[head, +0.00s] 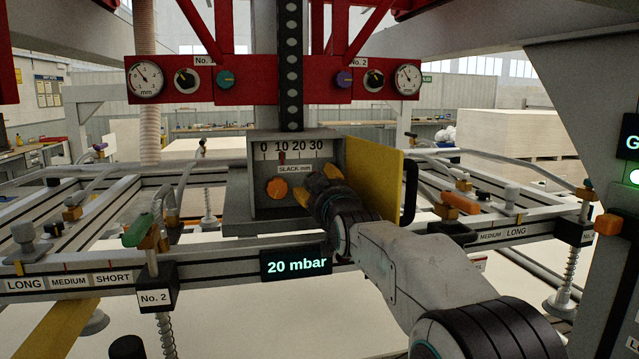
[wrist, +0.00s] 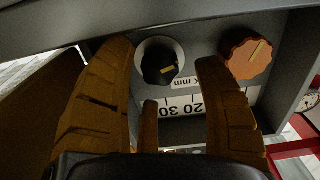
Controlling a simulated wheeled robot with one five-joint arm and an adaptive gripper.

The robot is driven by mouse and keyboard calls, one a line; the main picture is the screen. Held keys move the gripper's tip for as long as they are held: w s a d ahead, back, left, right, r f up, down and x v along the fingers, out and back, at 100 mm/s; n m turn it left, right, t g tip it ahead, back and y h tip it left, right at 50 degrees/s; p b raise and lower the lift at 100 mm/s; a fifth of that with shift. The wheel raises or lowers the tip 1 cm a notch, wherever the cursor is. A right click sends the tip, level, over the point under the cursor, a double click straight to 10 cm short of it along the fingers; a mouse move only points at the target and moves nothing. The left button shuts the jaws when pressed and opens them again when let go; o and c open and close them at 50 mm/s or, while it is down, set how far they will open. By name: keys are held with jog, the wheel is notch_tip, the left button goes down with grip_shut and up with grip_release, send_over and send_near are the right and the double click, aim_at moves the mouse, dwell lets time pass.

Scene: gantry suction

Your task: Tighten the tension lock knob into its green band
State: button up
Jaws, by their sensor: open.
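A black knob (wrist: 160,62) with a yellow pointer line sits on a pale round dial in the wrist view. An orange knob (wrist: 247,52) with a yellow line is beside it; it also shows in the head view (head: 277,188). No label shows which is the tension lock, and I cannot make out a green band. My gripper (head: 314,183) is open in front of the grey box. In the wrist view its fingers (wrist: 166,68) stand either side of the black knob; contact cannot be told. In the head view my gripper hides the black knob.
The slack scale (head: 298,150) has a red pointer near 10. The box's yellow door (head: 387,180) stands open at the right, close to my arm. A 20 mbar display (head: 296,264) and frame rails lie below. Red gauge panels (head: 240,90) hang above.

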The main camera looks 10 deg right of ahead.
jog(key=shift+w, duration=0.4)
jog(key=c, duration=1.2)
